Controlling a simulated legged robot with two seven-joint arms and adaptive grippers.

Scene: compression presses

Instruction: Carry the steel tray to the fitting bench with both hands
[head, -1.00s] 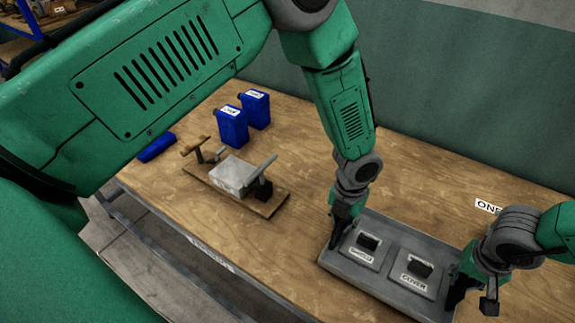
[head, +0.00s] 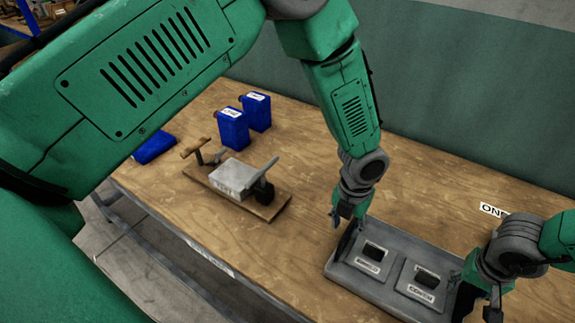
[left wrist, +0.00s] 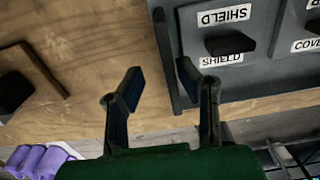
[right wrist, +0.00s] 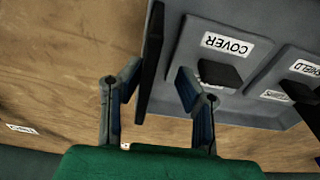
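The grey steel tray (head: 368,291) lies on the wooden bench at the lower right of the head view. It holds one plate labelled SHIELD (left wrist: 228,16) and one labelled COVER (right wrist: 229,45), each with a dark block. My left gripper (head: 349,218) is above the tray's left end. In the left wrist view its fingers (left wrist: 157,85) are open, with the dark end handle (left wrist: 166,60) between them. My right gripper (head: 474,296) is at the right end. In the right wrist view its fingers (right wrist: 157,85) are open on either side of the other dark handle (right wrist: 150,55). Whether either touches its handle is unclear.
A wooden board (head: 268,212) with a light block and clamps stands left of the tray. Two blue bottles (head: 231,128) stand behind it, and another blue item (head: 153,147) lies at the far left. Bare bench lies between board and tray. A green wall runs behind.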

